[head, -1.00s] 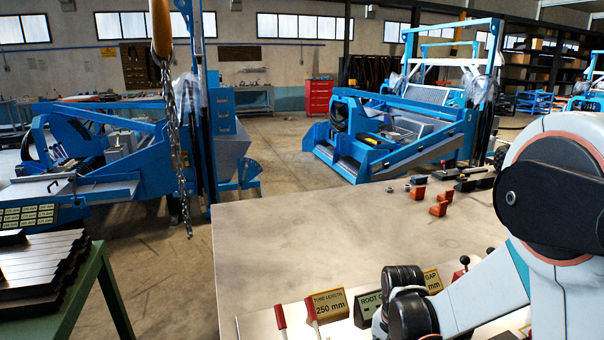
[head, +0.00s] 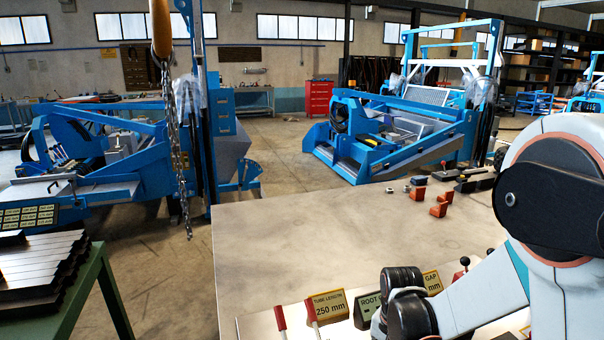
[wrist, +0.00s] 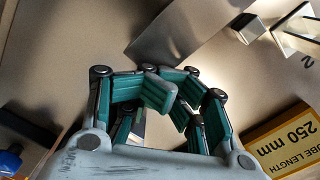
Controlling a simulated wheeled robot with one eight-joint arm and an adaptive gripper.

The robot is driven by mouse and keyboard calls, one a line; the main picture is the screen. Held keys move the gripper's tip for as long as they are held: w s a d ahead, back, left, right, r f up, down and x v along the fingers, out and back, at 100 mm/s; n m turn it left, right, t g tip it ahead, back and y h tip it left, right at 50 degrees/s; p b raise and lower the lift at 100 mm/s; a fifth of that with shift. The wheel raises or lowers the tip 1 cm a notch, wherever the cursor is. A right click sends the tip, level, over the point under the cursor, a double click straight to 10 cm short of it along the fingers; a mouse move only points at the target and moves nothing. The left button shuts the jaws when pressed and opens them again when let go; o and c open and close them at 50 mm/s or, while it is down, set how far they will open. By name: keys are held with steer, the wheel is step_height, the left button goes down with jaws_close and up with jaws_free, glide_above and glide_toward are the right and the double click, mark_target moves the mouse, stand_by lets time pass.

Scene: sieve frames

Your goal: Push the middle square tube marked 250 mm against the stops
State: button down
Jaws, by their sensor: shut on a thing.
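My gripper (wrist: 170,98) shows in the wrist view with its green-padded fingers drawn together. It is shut on a grey metal piece that looks like the square tube (wrist: 178,38); the fingers hide much of it. A yellow sign reading tube length 250 mm (wrist: 283,140) stands at the lower right, beside my gripper. The same sign (head: 327,307) shows at the front of the table in the head view. Bright metal blocks (wrist: 247,28) sit at the upper right near a mark 2; I cannot tell whether they are the stops.
The pale table (head: 320,235) is mostly clear. Orange blocks (head: 439,206) and small dark parts lie toward its back right. Red-handled levers (head: 281,318) and further signs line its front. A chain (head: 178,150) hangs at the left, above a green bench (head: 98,275) with stacked dark tubes.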

steer(key=shift+s+a, duration=0.3)
steer(key=shift+a, duration=0.5)
steer(key=shift+s+a, duration=0.25)
steer(key=shift+a, duration=0.55)
steer(key=shift+d, duration=0.15)
stand_by(0.3)
steer(key=shift+w+d, duration=0.2)
steer(key=shift+d, duration=0.25)
step_height(320, 180, up, 7)
steer(key=p, duration=0.4)
steer(key=shift+p, duration=0.3)
steer(key=s+d+r+n+t, duration=0.1)
steer(key=s+r+n+t, duration=0.2)
steer(key=s+r, duration=0.4)
steer(key=s+d+r+n+t, duration=0.1)
steer(key=s+r+n+t, duration=0.3)
steer(key=s+r, duration=0.3)
steer(key=shift+r+n, duration=0.7)
steer(key=shift+r, duration=1.75)
